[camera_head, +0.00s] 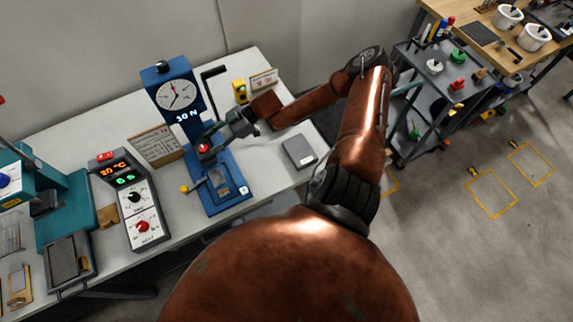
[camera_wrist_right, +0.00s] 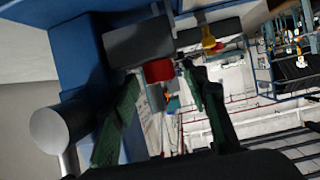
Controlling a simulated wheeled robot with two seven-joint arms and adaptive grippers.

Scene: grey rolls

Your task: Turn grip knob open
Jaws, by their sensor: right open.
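The grip knob appears to be the red knob (camera_head: 204,148) on the blue test stand (camera_head: 172,92), below its round dial. It also shows in the right wrist view as a red cylinder (camera_wrist_right: 159,71) under a dark grey block. My right gripper (camera_head: 213,140) reaches in from the right beside the knob. In the right wrist view its two fingers (camera_wrist_right: 162,90) are apart, with the knob near the gap between their tips. I cannot tell whether either finger touches it. My left gripper is not in view.
A black crank (camera_head: 213,73) rises beside the stand, and a yellow-tipped lever (camera_head: 184,188) sticks out lower left. A control box (camera_head: 130,200) with displays stands left of the stand. A grey flat box (camera_head: 299,151) lies to the right. A tool cart (camera_head: 450,85) stands farther right.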

